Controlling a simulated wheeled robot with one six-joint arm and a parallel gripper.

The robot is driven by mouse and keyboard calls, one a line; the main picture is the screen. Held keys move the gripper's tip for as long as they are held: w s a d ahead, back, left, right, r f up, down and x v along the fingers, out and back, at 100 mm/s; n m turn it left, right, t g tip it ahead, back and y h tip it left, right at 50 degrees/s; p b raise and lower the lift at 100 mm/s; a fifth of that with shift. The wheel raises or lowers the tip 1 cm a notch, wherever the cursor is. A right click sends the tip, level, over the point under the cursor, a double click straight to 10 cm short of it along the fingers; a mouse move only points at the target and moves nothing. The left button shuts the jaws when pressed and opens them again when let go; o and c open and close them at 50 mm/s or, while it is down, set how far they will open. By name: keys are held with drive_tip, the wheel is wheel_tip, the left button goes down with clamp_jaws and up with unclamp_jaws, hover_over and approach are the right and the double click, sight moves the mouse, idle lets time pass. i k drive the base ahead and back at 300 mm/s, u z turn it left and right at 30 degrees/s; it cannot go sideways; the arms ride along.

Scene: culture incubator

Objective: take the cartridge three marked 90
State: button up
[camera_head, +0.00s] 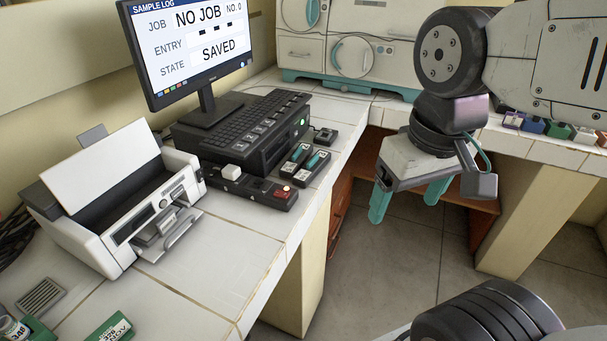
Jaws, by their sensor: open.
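My gripper (408,198) hangs over the gap between the counters, its two teal fingers apart with nothing between them. No cartridge marked 90 can be read in this view. A row of small coloured blocks stands on the right counter, among them a purple one (514,119), a blue one (534,124) and a green one (559,129); any marks on them are too small to read. They are behind and right of my gripper, partly below my arm.
A white printer-like device (118,238) stands on the left counter (228,246). Behind it are a monitor (188,45) reading "NO JOB" and "SAVED", and a black keyed console (243,131). A red-button panel (281,193) sits near the counter edge. Bare floor lies below my gripper.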

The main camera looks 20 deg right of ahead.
sight(305, 177)
drive_tip(key=k, duration=0.6)
drive_tip(key=z, duration=0.75)
drive_tip(key=i, duration=1.3)
drive_tip(key=u, duration=0.5)
